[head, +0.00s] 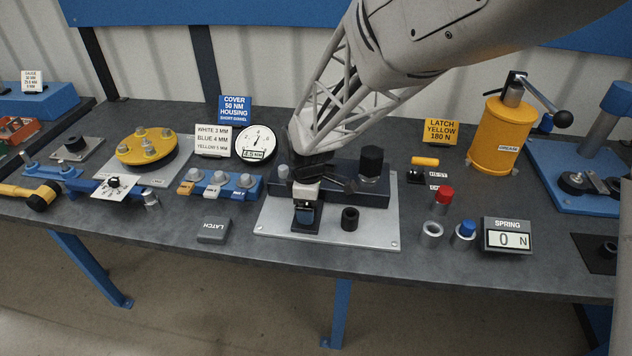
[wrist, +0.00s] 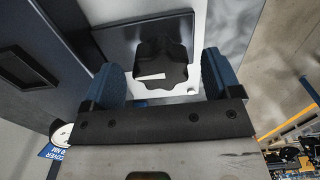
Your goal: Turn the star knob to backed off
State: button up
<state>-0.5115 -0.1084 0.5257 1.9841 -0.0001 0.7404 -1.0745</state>
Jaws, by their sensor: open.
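The star knob (wrist: 161,66) is black and lobed, with a white pointer line on its face that points left in the wrist view. It stands in front of a dark block over a pale plate. My gripper (wrist: 160,74) is open, with one blue finger on each side of the knob and a visible gap on both sides. In the head view my gripper (head: 305,216) points down at the front of the dark block (head: 335,190) on the metal plate (head: 375,232). I cannot make out the star knob there; the gripper seems to hide it.
A short black cylinder (head: 350,218) stands on the plate right of my gripper, and a taller black knob (head: 371,165) rises from the block. A grey LATCH block (head: 214,230) lies left. Red- and blue-topped pieces and a SPRING display (head: 507,236) stand right.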

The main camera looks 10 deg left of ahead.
jog(key=shift+r, duration=3.55)
jog(key=shift+d+r, duration=0.1)
jog(key=shift+d, duration=0.1)
jog(key=s+d+r+m+t, duration=0.1)
jog(key=s+d+r+m, duration=0.35)
jog(key=d, duration=0.45)
jog(key=s+d+r+m, duration=0.4)
jog(key=d+r+m, duration=0.1)
jog(key=d, duration=0.4)
jog(key=s+d+r+m+t, duration=0.1)
jog(key=s+d+r+m, duration=0.1)
jog(key=s+d+m, duration=0.7)
jog(key=s+d, duration=0.2)
jog(key=s, duration=0.3)
jog(key=shift+s+d+r+t, duration=0.25)
jog(key=shift+r+t, duration=0.05)
jog(key=shift+r, duration=0.05)
